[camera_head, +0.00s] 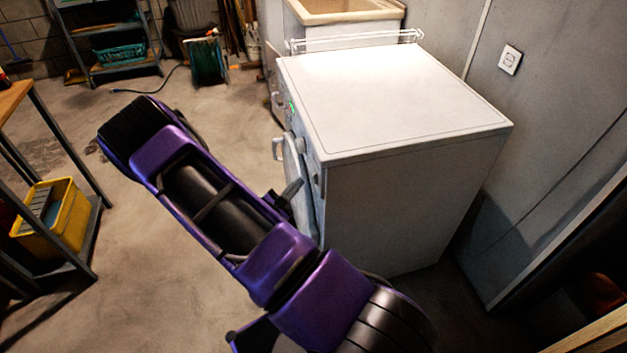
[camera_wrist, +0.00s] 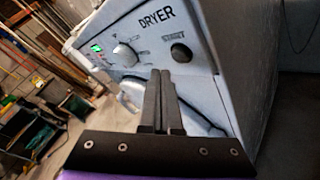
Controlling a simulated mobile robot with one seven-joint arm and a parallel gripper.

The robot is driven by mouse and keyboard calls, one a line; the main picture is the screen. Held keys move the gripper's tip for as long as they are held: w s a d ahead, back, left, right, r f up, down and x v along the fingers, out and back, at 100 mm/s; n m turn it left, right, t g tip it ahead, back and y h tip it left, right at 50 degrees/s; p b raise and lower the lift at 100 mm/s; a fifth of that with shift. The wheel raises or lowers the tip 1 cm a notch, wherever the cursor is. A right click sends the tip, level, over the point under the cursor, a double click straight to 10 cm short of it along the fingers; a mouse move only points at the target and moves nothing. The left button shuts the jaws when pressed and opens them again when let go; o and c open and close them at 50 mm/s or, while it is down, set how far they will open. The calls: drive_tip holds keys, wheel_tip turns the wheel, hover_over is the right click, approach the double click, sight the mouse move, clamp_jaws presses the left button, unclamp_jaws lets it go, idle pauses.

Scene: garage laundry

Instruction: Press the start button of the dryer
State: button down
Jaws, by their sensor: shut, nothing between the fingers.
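The white dryer (camera_head: 395,95) stands against the right wall, its front facing left. In the wrist view its tilted control panel carries the word DRYER, a dark round button (camera_wrist: 181,52) with a small blurred label above it, a pale knob (camera_wrist: 125,55) and a lit green display (camera_wrist: 96,48). My gripper (camera_wrist: 161,74) is shut and empty, its fingers pointing at the panel. In the picture the fingertips lie below and slightly left of the button; I cannot tell how far from the panel they are. In the head view my arm hides much of the gripper.
The dryer's round door (camera_head: 293,170) is on its front, below the panel. A drying rack (camera_head: 355,38) and a sink (camera_head: 345,10) are behind the dryer. A yellow bin (camera_head: 70,215) sits on a shelf at left. Bare floor lies between.

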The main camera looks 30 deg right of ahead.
drive_tip(key=shift+w+a, duration=0.3)
drive_tip(key=shift+a, duration=0.7)
drive_tip(key=shift+w+a, duration=0.25)
drive_tip(key=shift+a, duration=0.7)
